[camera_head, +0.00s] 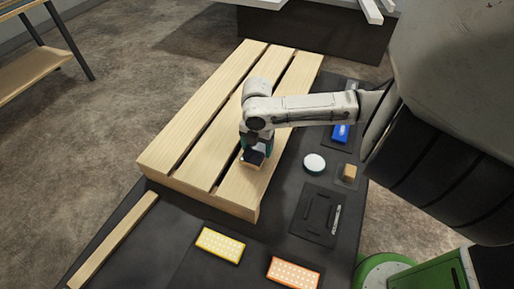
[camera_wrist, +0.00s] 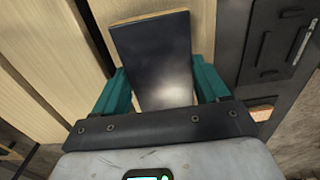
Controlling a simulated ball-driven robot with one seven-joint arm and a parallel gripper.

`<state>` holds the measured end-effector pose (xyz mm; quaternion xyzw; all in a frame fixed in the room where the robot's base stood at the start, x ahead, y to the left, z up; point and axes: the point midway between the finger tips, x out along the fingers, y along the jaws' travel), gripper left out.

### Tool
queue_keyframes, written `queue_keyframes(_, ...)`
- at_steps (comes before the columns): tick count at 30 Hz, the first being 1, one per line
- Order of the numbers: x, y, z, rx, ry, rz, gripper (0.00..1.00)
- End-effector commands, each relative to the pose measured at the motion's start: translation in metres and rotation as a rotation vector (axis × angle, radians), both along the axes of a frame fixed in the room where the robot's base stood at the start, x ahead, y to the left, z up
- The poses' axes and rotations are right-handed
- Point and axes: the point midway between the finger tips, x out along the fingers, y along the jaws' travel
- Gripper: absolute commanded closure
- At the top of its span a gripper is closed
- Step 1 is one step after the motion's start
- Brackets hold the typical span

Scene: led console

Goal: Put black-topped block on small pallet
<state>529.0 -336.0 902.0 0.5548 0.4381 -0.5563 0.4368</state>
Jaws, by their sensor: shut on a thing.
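The black-topped block (camera_wrist: 153,55) is between the teal fingers of my gripper (camera_wrist: 155,88) in the wrist view, its dark glossy top facing the camera and a thin wooden edge showing. In the head view the block (camera_head: 253,158) is at the end of my arm, over the near right part of the small wooden pallet (camera_head: 178,150). My gripper (camera_head: 255,146) is shut on it. The pallet has pale slats with dark gaps. I cannot tell whether the block touches the slat or hangs just above it.
Right of the pallet on the dark table are a white round piece (camera_head: 314,163), a small wooden block (camera_head: 349,172), a blue piece (camera_head: 341,132) and a black panel (camera_head: 318,213). A yellow block (camera_head: 220,245) and an orange block (camera_head: 293,272) lie in front. The pallet's left slats are clear.

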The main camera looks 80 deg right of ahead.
Motion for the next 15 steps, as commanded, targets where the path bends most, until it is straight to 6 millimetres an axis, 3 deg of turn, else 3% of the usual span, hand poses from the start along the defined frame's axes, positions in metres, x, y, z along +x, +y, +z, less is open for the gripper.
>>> queue_keyframes(4, 0.0, 0.0, -0.014, 0.0, -0.001, 0.0, 0.6)
queue_keyframes(15, 0.0, 0.0, -0.018, -0.001, -0.001, 0.001, 0.6)
